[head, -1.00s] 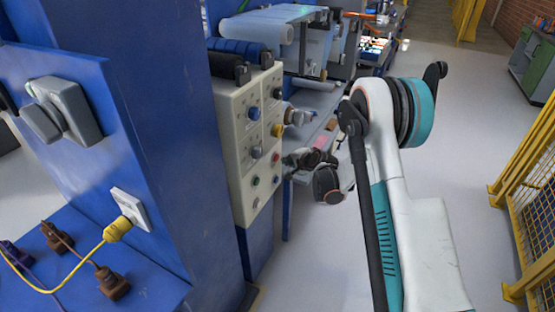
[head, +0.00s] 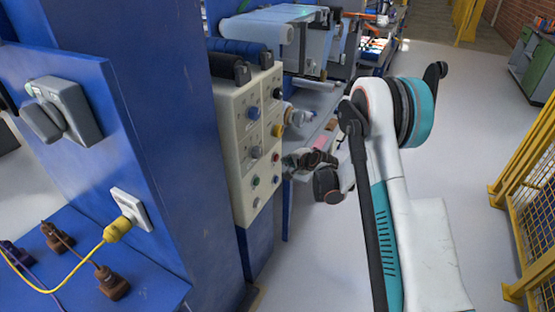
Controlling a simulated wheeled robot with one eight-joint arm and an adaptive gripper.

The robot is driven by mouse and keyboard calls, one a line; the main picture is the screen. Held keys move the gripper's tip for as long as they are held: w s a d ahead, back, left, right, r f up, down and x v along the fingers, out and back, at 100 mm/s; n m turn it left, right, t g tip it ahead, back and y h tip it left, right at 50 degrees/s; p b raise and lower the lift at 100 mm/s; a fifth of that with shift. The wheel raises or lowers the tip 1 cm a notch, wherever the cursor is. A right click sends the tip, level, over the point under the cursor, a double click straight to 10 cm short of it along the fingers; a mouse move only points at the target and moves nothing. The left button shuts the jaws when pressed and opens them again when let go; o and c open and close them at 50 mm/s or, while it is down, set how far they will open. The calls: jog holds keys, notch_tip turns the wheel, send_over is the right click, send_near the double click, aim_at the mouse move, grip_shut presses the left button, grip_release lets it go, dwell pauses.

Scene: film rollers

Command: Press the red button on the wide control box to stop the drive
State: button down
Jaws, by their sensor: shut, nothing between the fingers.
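The wide control box (head: 236,150) is a beige panel on the side of the blue machine, left of centre. It carries several knobs and buttons in two columns. A small reddish button (head: 275,157) shows in the right column, below a yellow one. My gripper (head: 288,161) is dark, shut and empty. It is just right of the box's right edge at the height of the lower buttons, with its tips towards the panel. I cannot tell whether it touches the box.
A blue machine wall (head: 165,130) stands left of the box, with a grey switch (head: 66,108) and a yellow plug (head: 118,229). Film rollers (head: 258,32) are behind the box. A yellow fence (head: 530,190) stands at right. The floor between is clear.

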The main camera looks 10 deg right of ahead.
jog(key=shift+a, duration=0.1)
jog(key=shift+w+a, duration=0.25)
jog(key=shift+w+a, duration=0.3)
jog(key=shift+a, duration=0.1)
dwell(0.9)
jog(key=shift+s+d, duration=0.1)
dwell(0.3)
jog(key=shift+s+d, duration=0.45)
jog(key=shift+d, duration=0.15)
jog(key=s+d, duration=0.1)
jog(key=d, duration=0.1)
jog(key=s+d, duration=0.2)
dwell(0.5)
jog(key=shift+r, duration=0.1)
dwell(0.5)
